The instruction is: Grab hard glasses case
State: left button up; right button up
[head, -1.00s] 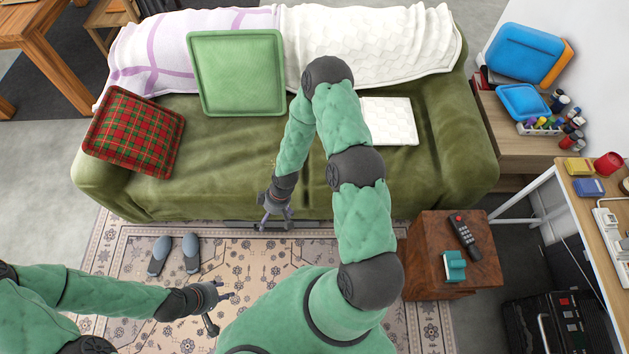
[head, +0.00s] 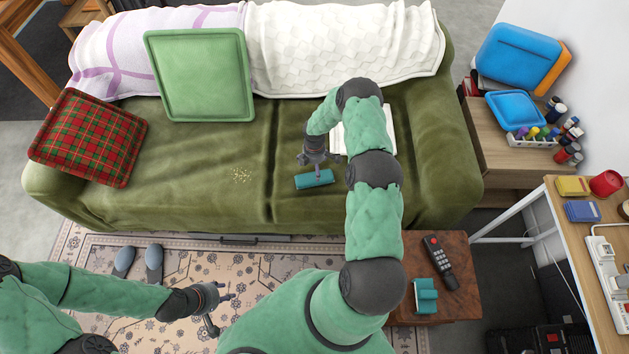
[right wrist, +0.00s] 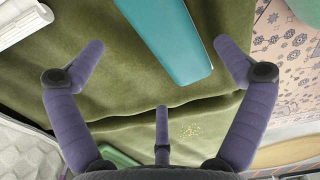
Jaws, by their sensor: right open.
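A long teal case (head: 314,179), which looks like the hard glasses case, lies on the green sofa seat near its front edge. My right gripper (head: 318,166) is just above and behind it, fingers spread and empty. In the right wrist view the teal case (right wrist: 166,40) lies beyond and between the two side fingers of the open right gripper (right wrist: 160,65), its far end cut off by the frame edge. I cannot tell whether any finger touches it. My left gripper (head: 224,312) is open and empty above the patterned rug.
The sofa (head: 200,160) holds a green cushion (head: 200,75), a plaid cushion (head: 88,137) and a white book-like item (head: 375,130), partly behind my arm. A wooden side table (head: 455,262) holds a remote (head: 440,262) and another teal item (head: 425,295).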

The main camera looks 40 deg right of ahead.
aim_at(314, 174)
jog(key=shift+a+f+b, duration=0.2)
jog(key=shift+f+b, duration=1.2)
jog(key=shift+f, duration=1.65)
jog(key=shift+r, duration=0.1)
jog(key=c, duration=1.1)
